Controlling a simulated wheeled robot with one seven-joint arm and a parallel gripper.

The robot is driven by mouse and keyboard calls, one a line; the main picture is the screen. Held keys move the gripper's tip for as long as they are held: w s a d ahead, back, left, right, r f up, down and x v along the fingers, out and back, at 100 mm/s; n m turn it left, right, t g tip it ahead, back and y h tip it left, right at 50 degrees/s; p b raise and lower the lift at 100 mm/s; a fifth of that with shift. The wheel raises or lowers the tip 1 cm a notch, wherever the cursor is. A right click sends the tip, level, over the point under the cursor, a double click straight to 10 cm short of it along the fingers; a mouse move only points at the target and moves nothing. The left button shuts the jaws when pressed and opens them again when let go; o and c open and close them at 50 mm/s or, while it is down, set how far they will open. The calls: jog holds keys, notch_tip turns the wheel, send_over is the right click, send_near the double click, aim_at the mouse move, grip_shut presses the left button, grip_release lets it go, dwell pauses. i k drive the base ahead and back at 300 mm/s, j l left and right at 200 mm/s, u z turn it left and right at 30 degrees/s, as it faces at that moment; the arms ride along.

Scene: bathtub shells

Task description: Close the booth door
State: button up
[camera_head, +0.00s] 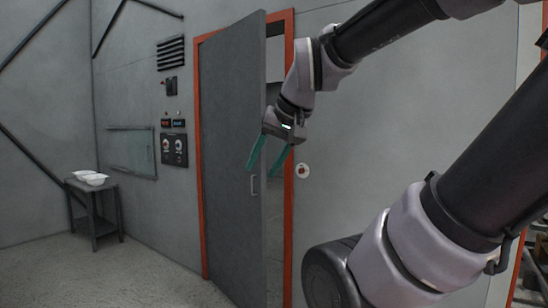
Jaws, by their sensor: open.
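The booth door (230,150) is a tall grey panel in an orange-red frame (197,165). It stands ajar, with a gap along its right side where the inside shows. A small vertical handle (254,185) sits near the door's right edge. My gripper (264,170) is open, its two green fingers pointing down. In the picture it overlaps the door's right edge and the gap, just above and to the right of the handle. I cannot tell whether a finger touches the door.
A dark side table (97,208) with white tub shells (92,179) stands at the left. Control panels (174,149) and a window (131,152) are on the wall left of the door. A round red button (302,171) is right of the frame. The floor at left is clear.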

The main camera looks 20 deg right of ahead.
aim_at(233, 61)
jog(key=z, duration=0.3)
jog(key=i+j, duration=0.1)
jog(key=i, duration=1)
jog(key=i+j, duration=0.1)
jog(key=i, duration=0.95)
